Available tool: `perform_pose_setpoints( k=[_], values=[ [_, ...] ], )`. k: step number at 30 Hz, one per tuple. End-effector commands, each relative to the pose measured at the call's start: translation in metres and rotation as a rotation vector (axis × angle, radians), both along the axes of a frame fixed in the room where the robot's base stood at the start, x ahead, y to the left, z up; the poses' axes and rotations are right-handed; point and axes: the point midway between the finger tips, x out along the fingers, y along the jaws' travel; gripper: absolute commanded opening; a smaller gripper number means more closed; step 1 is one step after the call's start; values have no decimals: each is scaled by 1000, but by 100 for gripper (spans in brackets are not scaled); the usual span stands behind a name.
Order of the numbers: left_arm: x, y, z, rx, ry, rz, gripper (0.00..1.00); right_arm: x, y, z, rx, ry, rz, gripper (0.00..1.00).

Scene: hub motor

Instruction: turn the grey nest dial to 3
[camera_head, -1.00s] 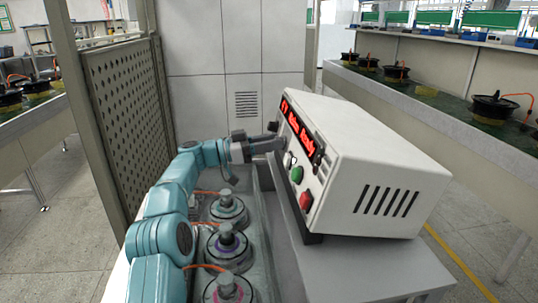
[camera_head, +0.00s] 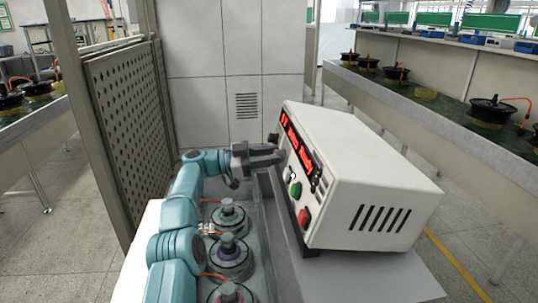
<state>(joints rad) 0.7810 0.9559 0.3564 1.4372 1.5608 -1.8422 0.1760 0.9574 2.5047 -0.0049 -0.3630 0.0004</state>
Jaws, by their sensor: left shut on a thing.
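A white tester box (camera_head: 375,190) stands on a bench, its front panel facing left with a red lit display (camera_head: 298,148). My left gripper (camera_head: 278,157) reaches the panel's left part from the left. Its jaws are shut on the grey nest dial, which they hide almost wholly, so its pointer and numbers cannot be read. My right gripper is not in view.
A black knob (camera_head: 274,139) sits just behind my left gripper. A green button (camera_head: 296,189) and a red switch (camera_head: 304,216) are on the panel's near part. Several hub motors (camera_head: 229,256) with orange cables stand below my left arm.

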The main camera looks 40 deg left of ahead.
Motion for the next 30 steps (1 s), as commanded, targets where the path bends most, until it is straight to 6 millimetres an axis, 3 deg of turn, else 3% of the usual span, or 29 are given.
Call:
perform_pose_setpoints(
  k=[2,3,5,6,16,24,30],
  values=[
    [1,-1,5,0,-11,5,2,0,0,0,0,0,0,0],
    [1,-1,5,0,-11,5,36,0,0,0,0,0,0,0],
    [1,-1,5,0,-10,3,55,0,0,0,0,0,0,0],
    [1,-1,4,0,-9,3,57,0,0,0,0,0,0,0],
    [-4,4,1,0,-3,4,57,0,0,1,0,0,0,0],
    [-38,36,-1,0,-4,5,57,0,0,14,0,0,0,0],
    [-53,49,-4,1,-5,4,57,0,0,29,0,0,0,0]
  ],
)
